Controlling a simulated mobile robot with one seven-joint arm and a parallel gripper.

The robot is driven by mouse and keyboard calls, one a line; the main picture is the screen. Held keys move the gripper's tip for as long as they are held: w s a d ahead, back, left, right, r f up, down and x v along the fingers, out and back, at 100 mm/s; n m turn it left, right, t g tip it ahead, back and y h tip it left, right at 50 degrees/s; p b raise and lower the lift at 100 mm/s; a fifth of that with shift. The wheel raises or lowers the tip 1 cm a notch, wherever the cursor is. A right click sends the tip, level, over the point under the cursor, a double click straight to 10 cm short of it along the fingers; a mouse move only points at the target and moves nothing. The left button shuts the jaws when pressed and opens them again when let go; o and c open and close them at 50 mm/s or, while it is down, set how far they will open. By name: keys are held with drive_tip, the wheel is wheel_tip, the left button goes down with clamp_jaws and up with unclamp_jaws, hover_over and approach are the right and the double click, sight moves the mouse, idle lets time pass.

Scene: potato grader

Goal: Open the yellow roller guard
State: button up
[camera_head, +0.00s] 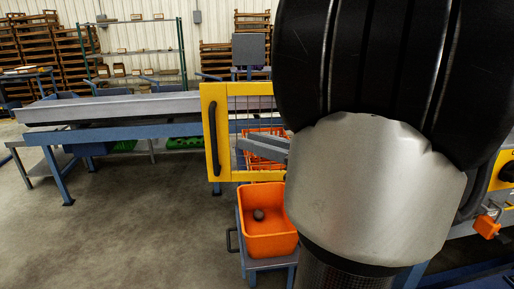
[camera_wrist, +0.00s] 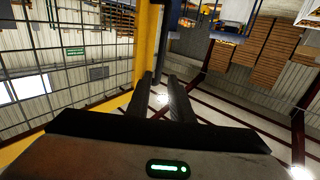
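The yellow roller guard (camera_head: 216,92) is a yellow frame with a wire mesh panel and a black upright handle (camera_head: 212,138) on its left bar. Its right side is hidden behind my arm, so I cannot tell how far it is swung. My gripper (camera_head: 241,143) has grey fingers pointing left, in front of the mesh and right of the handle. In the wrist view, my gripper (camera_wrist: 160,76) has its fingers apart with a narrow gap and nothing seen between them. A yellow bar of the guard (camera_wrist: 147,42) stands just beyond the fingertips, with mesh to the left.
An orange bin (camera_head: 272,240) with a dark lump in it stands on a small stand below the guard. A conveyor (camera_head: 110,108) on blue legs runs left. Orange crates (camera_head: 262,140) show behind the mesh. The floor at front left is clear.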

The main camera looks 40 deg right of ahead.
drive_tip(key=shift+v, duration=2.6)
